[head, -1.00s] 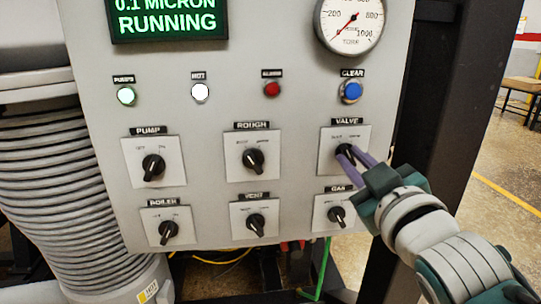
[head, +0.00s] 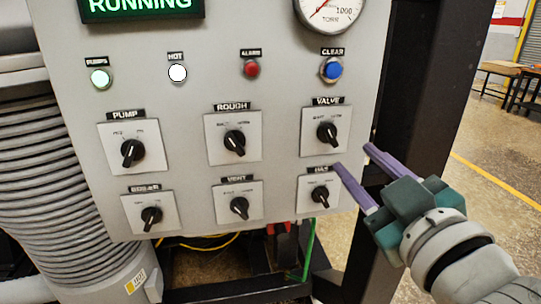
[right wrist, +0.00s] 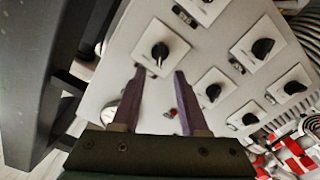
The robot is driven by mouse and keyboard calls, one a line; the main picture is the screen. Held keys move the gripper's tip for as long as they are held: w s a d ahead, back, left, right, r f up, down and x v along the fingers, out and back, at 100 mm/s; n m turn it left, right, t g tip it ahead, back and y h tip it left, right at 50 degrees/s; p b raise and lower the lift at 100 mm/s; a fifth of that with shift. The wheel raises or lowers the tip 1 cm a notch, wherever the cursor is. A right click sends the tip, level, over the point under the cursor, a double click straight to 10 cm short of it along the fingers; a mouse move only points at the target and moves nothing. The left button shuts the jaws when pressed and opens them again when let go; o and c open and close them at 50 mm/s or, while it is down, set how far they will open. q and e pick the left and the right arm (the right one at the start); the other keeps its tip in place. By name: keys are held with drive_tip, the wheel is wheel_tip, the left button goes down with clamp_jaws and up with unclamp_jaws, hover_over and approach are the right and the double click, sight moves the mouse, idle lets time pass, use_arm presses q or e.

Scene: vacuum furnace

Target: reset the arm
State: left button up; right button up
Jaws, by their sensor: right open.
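My right gripper (head: 354,157) is open and empty, just right of the control panel's lower right part in the head view. Its two purple fingers point up and left, with one tip close to the gas switch plate. The valve knob (head: 327,132) is black on a light plate, clear of the fingers. The gas knob (head: 319,194) is below it. In the right wrist view the open fingers (right wrist: 159,71) show with nothing between them, and a black knob (right wrist: 160,52) appears just beyond the tips. My left gripper is not in view.
The grey panel (head: 285,130) also carries pump (head: 131,152), rough (head: 235,142), boiler (head: 151,217) and vent (head: 240,207) knobs. A dark frame post (head: 425,100) stands behind my right gripper. A ribbed metal column (head: 50,170) stands left. Open floor (head: 500,160) lies to the right.

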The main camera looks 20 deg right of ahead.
drive_tip(key=shift+v, duration=1.05)
